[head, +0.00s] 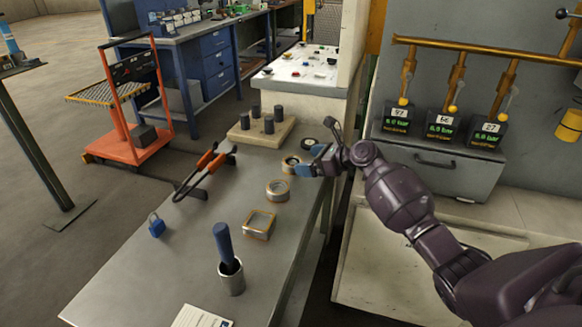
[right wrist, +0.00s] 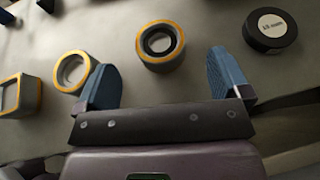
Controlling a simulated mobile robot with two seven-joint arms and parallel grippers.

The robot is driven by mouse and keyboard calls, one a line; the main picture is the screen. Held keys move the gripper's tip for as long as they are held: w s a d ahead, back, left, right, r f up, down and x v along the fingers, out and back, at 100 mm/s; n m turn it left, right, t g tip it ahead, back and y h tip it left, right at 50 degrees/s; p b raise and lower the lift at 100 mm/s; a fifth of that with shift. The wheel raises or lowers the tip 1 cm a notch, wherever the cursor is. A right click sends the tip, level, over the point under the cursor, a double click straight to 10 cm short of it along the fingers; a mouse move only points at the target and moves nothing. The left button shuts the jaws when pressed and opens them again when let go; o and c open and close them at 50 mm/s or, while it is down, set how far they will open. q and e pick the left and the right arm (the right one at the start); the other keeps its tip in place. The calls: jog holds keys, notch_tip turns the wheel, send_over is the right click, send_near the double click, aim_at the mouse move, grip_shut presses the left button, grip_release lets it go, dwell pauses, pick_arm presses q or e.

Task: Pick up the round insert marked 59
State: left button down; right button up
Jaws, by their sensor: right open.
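Round inserts with orange rims lie on the grey bench; no number 59 is legible on any. One round insert with a dark inner ring (right wrist: 160,45) lies ahead of and between the open blue fingers of my right gripper (right wrist: 164,84); in the head view this insert (head: 290,162) is partly hidden by the gripper (head: 306,161). A second, wider-bored round insert (head: 277,190) lies nearer the bench front; it shows beside the left finger in the wrist view (right wrist: 72,71). The right gripper is empty. My left gripper is out of view.
A square insert (head: 258,224) and a black labelled disc (right wrist: 270,30) flank the round ones. A wooden block with dark pegs (head: 260,130), tongs (head: 203,170), a blue padlock (head: 156,225) and a cup with a blue-handled tool (head: 231,278) stand around.

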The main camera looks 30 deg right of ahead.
aim_at(288, 161)
jog(key=b+x, duration=0.2)
jog(key=x, duration=0.2)
jog(key=shift+w+f, duration=0.1)
jog(key=shift+f, duration=0.2)
jog(key=shift+w+a, duration=0.2)
jog(key=shift+w, duration=0.05)
pick_arm(q)
jog(key=shift+s+a+f, duration=0.2)
jog(key=shift+f, duration=0.3)
jog(key=shift+s+a+f, duration=0.15)
jog(key=shift+s+f, duration=0.05)
jog(key=shift+f, duration=0.3)
pick_arm(e)
jog(key=shift+w+a+r, duration=0.1)
jog(key=shift+w+r, duration=0.05)
jog(key=shift+c, duration=0.4)
jog(key=shift+r, duration=0.1)
jog(key=c, duration=1.4)
pick_arm(q)
jog(key=shift+d+f, duration=0.15)
jog(key=shift+d, duration=0.1)
pick_arm(e)
jog(key=shift+o, duration=0.2)
jog(key=shift+r, duration=0.1)
